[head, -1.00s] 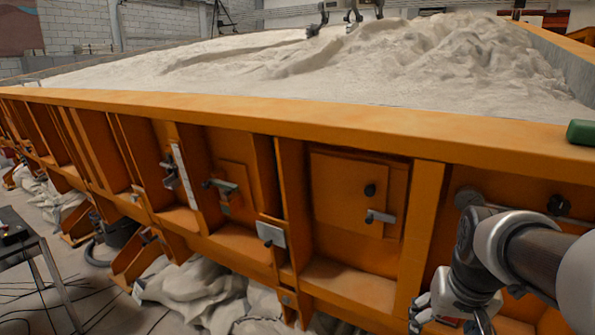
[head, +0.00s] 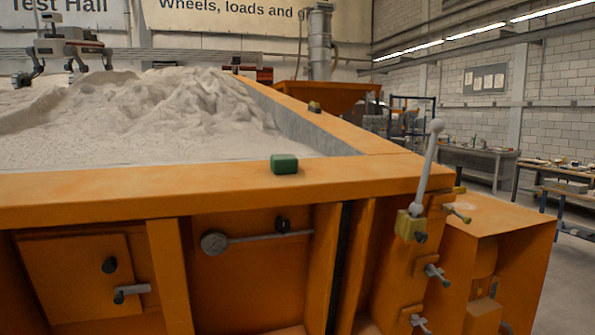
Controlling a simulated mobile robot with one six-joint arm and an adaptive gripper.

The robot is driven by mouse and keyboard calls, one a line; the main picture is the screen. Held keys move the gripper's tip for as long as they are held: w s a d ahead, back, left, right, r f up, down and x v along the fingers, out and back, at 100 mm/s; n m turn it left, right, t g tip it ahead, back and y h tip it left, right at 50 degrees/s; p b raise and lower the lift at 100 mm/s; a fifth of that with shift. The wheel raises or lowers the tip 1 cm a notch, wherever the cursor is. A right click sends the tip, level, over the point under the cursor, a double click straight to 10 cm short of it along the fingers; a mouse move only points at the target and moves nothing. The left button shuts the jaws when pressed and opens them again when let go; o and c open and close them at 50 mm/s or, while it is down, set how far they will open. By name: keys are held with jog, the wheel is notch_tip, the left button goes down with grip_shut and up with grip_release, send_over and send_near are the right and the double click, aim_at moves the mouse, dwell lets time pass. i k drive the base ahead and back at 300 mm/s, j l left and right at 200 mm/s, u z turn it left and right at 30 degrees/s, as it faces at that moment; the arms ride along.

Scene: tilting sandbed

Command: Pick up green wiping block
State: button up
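The green wiping block (head: 284,164) sits on the flat top of the orange front rim (head: 200,187) of the sandbed, left of the rim's right corner. It is a small dark green block with rounded edges, and nothing covers it. My gripper and arm are not in the head view now.
Pale sand (head: 150,120) lies heaped behind the rim. A lever with a round knob (head: 428,165) rises at the right corner, right of the block. A small yellowish object (head: 314,107) sits on the right side rim. The rim around the block is clear.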

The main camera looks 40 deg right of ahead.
aim_at(288, 164)
jog(key=z, duration=0.8)
